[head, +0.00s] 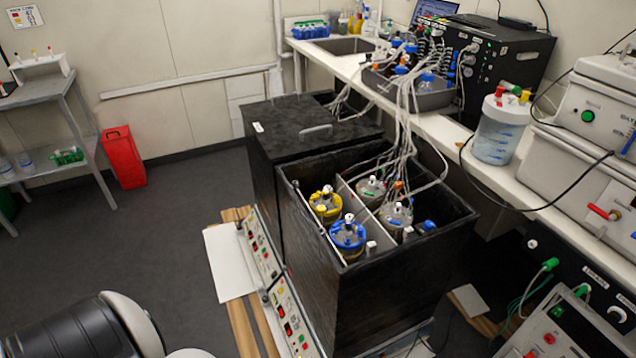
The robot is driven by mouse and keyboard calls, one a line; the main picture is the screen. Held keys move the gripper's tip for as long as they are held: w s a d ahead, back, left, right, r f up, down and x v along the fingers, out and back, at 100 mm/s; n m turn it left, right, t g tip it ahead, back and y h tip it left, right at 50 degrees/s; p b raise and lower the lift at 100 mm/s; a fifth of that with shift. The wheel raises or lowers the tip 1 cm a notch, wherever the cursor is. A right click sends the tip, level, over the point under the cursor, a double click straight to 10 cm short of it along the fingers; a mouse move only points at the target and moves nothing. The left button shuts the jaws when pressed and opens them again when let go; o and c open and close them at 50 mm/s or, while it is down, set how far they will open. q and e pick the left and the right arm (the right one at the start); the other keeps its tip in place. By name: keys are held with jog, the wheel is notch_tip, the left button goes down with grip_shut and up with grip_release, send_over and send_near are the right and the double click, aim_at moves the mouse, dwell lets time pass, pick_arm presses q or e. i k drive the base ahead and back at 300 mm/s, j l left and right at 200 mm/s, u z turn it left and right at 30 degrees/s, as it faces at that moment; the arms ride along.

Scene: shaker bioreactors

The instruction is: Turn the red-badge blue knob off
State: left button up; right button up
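I cannot make out a blue knob with a red badge for certain. A small blue part (629,142) shows at the right edge, on the front of the upper white instrument (600,105). Another bit of blue (633,236) is at the right edge, on the lower white unit (570,175), which also has a red lever (602,212). Two sloped control panels (259,248) (292,318) on the black shaker boxes carry small red and green controls, too small to read. Neither gripper is in view.
An open black shaker box (345,305) holds several vessels with tubing, including a blue-topped one (348,236). A closed black box (312,130) stands behind it. The white bench (460,140) runs along the right. A red bin (123,157) stands left; the floor (150,240) between is open.

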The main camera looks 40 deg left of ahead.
aim_at(428, 225)
jog(key=i+l+u, duration=0.25)
jog(key=u, duration=0.25)
jog(key=i+l+u, duration=0.2)
jog(key=l+u, duration=0.3)
jog(key=i+l+u, duration=0.1)
jog(key=l+u, duration=0.5)
jog(key=i+l, duration=0.05)
jog(key=l, duration=0.05)
